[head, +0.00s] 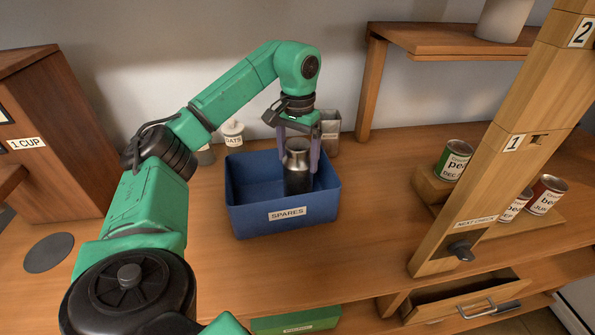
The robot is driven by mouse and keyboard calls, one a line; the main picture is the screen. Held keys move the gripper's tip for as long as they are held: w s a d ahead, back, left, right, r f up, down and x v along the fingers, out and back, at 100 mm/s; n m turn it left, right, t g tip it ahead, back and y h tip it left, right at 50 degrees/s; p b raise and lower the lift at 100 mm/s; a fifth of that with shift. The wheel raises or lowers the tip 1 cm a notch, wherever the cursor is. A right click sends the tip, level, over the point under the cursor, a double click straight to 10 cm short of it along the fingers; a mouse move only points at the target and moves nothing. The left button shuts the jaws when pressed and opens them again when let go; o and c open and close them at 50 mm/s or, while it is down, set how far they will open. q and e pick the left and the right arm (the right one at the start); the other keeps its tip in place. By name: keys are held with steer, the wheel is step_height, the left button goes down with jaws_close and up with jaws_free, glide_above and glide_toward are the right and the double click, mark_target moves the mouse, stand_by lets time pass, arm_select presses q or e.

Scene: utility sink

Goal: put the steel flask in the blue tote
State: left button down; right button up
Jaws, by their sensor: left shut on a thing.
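The steel flask (297,172) is a dark grey metal bottle with a lighter shoulder and neck. It is upright inside the outline of the blue tote (250,215), which is labelled "SPARES". My left gripper (299,155) points down over the tote and is shut on the flask, one finger on each side near its top. The flask's base is low in the tote, but I cannot tell whether it touches the floor. My right gripper is not in view.
Behind the tote stand a white jar labelled "OATS" (232,133) and a grey metal container (329,133). A wooden post (470,195) and several cans, one green (454,160), are at right. An open drawer (465,297) juts out below. Counter between tote and post is clear.

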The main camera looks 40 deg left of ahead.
mark_target(298, 169)
arm_select(q)
steer(key=shift+s+d+f, duration=0.15)
steer(key=shift+s+f, duration=0.05)
steer(key=shift+f, duration=0.2)
steer(key=shift+s+d+f, duration=0.1)
steer(key=shift+s+f, duration=0.05)
steer(key=shift+f, duration=0.25)
step_height(298, 169, down, 2)
steer(key=shift+s+d+p, duration=0.15)
steer(key=shift+p, duration=0.15)
steer(key=shift+w+f, duration=0.15)
steer(key=shift+w, duration=0.05)
jaws_free()
steer(key=shift+a, duration=0.2)
steer(key=shift+s+d, duration=0.1)
steer(key=shift+d, duration=0.05)
steer(key=shift+r, duration=0.35)
step_height(298, 169, up, 4)
steer(key=shift+r+b, duration=0.2)
steer(key=shift+b, duration=0.2)
step_height(298, 169, up, 7)
steer(key=p, duration=0.3)
steer(key=shift+r+p, duration=0.1)
steer(key=shift+p, duration=0.3)
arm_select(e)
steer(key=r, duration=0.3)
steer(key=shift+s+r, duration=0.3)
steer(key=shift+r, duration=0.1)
